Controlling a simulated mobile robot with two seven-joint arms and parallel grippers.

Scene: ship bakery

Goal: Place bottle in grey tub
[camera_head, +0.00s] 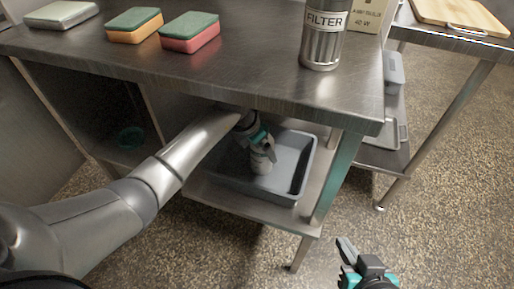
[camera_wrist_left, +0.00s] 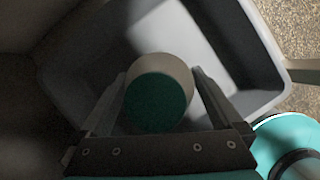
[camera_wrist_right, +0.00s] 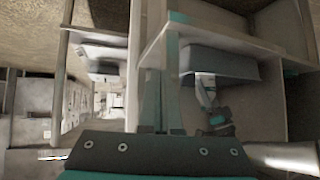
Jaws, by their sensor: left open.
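The bottle (camera_head: 262,162), pale with a dark green top, is inside the grey tub (camera_head: 297,190) on the lower shelf. In the left wrist view the bottle (camera_wrist_left: 158,100) is seen end-on, upright as far as I can tell, with the tub wall (camera_wrist_left: 85,88) around it. My left gripper (camera_head: 266,150) reaches under the tabletop to the bottle. Its fingers (camera_wrist_left: 160,98) are open, one on each side of the bottle, with small gaps. My right gripper (camera_head: 346,247) is over the floor, away from the tub, with its fingers (camera_wrist_right: 162,98) together and nothing between them.
The steel tabletop (camera_head: 250,75) hangs over the shelf (camera_head: 225,200). On top are sponges (camera_head: 190,32) and a filter canister (camera_head: 323,35). A table leg (camera_head: 335,180) stands right of the tub. Open floor (camera_head: 440,220) lies to the right.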

